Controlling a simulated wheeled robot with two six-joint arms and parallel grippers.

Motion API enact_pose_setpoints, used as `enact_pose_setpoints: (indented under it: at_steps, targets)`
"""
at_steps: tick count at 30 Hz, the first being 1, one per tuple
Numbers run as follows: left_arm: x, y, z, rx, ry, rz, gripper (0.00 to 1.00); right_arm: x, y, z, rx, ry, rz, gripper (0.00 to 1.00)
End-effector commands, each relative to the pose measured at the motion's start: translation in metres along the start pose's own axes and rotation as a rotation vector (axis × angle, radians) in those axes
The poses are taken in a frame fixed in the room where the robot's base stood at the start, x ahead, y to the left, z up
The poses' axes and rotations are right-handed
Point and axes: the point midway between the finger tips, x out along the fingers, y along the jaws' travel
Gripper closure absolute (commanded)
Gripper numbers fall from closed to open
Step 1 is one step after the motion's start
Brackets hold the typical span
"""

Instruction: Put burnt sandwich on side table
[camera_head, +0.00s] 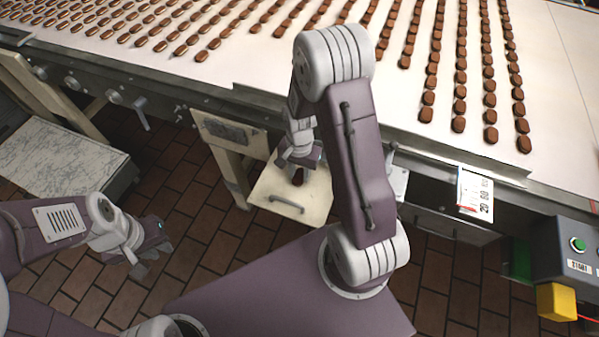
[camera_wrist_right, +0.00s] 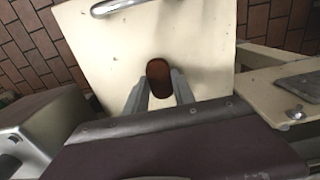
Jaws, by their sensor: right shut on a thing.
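My right gripper (camera_head: 299,160) hangs over a small cream-coloured side table (camera_head: 262,187) beside the conveyor. It is shut on a dark brown sandwich (camera_head: 298,177), which shows just below the fingers. In the right wrist view the sandwich (camera_wrist_right: 158,72) sits between the fingertips, with the pale table top (camera_wrist_right: 215,40) behind it. I cannot tell whether the sandwich touches the table. My left gripper (camera_head: 150,256) is over the tiled floor at the lower left, away from the table, with no thing seen in it; its fingers are too unclear to judge.
A conveyor (camera_head: 240,65) with rows of brown sandwiches runs along the back. A control box with a green button (camera_head: 578,244) stands at the right. A grey-topped surface (camera_head: 60,165) is at the left. The table has a metal handle (camera_head: 287,204) near its front edge.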

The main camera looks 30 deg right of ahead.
Motion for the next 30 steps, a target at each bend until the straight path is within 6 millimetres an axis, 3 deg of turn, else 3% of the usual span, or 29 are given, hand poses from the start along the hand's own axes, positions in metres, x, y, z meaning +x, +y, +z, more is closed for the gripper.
enact_pose_setpoints:
  at_steps: [7,8,10,21,30]
  targets:
    - [0.003,0.000,0.000,0.000,0.000,0.000,0.80,0.004,0.000,0.000,0.000,-0.001,0.001,1.00]
    - [0.002,0.000,0.000,0.000,0.000,0.000,0.80,0.004,0.000,0.000,0.000,0.000,0.000,0.64]
    - [0.002,0.000,0.000,0.000,0.000,0.000,0.80,0.003,0.000,0.000,0.000,0.000,0.000,0.48]
    - [-0.002,0.000,0.000,0.000,0.000,0.000,0.80,-0.005,0.000,-0.001,0.000,0.001,-0.001,0.48]
    - [-0.011,0.000,-0.001,0.000,0.000,0.000,0.80,-0.080,-0.001,-0.001,0.000,0.005,-0.004,0.48]
